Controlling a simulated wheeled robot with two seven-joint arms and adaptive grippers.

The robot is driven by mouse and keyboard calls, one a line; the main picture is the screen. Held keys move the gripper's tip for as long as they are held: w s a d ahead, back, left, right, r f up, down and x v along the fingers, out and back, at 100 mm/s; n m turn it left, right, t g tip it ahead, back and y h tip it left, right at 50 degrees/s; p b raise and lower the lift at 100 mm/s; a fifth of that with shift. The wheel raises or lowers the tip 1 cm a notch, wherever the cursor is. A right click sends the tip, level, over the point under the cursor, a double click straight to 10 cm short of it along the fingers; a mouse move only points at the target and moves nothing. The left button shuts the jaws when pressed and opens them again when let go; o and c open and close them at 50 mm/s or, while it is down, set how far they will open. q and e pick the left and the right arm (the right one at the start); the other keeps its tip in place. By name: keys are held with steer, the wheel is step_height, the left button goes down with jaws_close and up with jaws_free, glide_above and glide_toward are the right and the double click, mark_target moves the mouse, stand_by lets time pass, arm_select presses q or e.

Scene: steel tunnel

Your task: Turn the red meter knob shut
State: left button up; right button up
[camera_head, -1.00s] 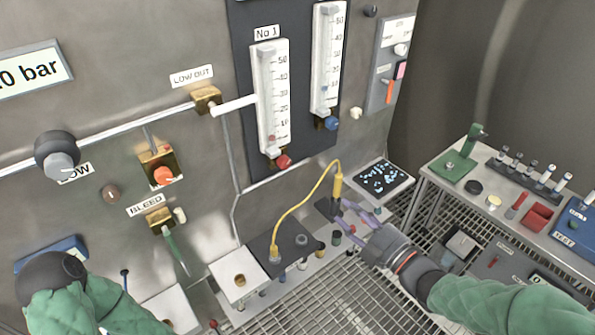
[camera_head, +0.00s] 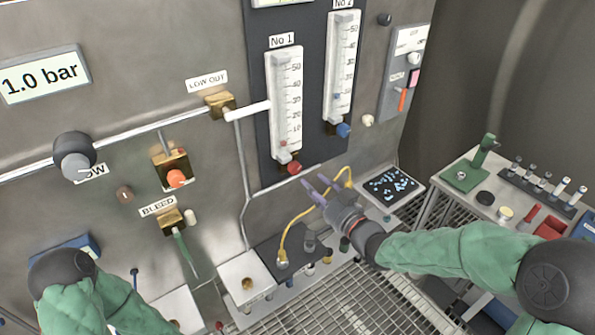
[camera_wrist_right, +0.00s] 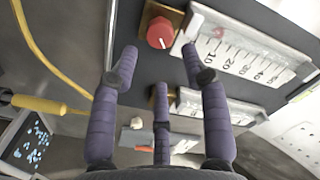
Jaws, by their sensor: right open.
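The red meter knob (camera_head: 294,168) sits at the foot of the No 1 flow meter (camera_head: 285,95) on the dark wall panel. My right gripper (camera_head: 315,186) is open, just below and to the right of the red knob, apart from it. In the right wrist view the red knob (camera_wrist_right: 161,32) shows with a white line on its face, on a brass block ahead of the purple fingers (camera_wrist_right: 164,70). Nothing is between the fingers. My left arm shows at the lower left, but its gripper is not in view.
The No 2 meter (camera_head: 341,65) with a blue knob (camera_head: 343,130) is close on the right. A yellow cable (camera_head: 300,218) loops behind and below my right gripper. A dark screen (camera_head: 391,187) and a side bench (camera_head: 470,200) lie to the right.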

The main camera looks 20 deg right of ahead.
mark_target(297, 170)
steer(key=b+x, duration=0.1)
steer(key=x, duration=0.7)
steer(key=shift+w+a, duration=0.1)
steer(key=shift+w, duration=0.05)
steer(key=shift+c, duration=0.3)
steer(key=c, duration=0.8)
